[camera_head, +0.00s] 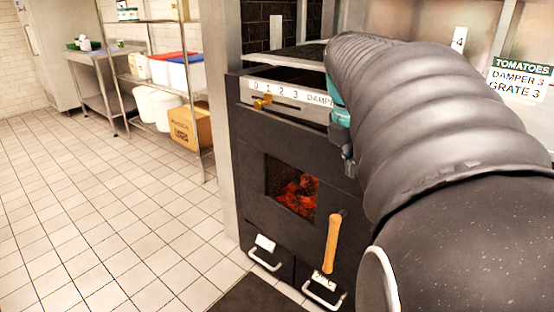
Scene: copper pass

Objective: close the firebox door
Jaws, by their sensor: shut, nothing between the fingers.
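The firebox door (252,208) is a dark panel low on the front of the black oven, with a window (292,188) showing glowing orange embers. It looks flush with the oven front, but my arm covers its right side, so I cannot tell if a gap remains there. A wooden handle (333,243) stands upright at its lower right. My gripper (348,166) is mostly hidden behind my arm. Its visible dark part is in front of the oven, above and right of the window, with the jaws shut and empty. I cannot tell whether it touches the door.
Above the door is a damper scale (290,95) with a brass knob (262,103). Two drawer handles (264,260) (324,293) stick out below. A sign (519,79) reads "TOMATOES DAMPER 3 GRATE 3". A wire shelf (160,85) stands back left. The tiled floor at left is clear.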

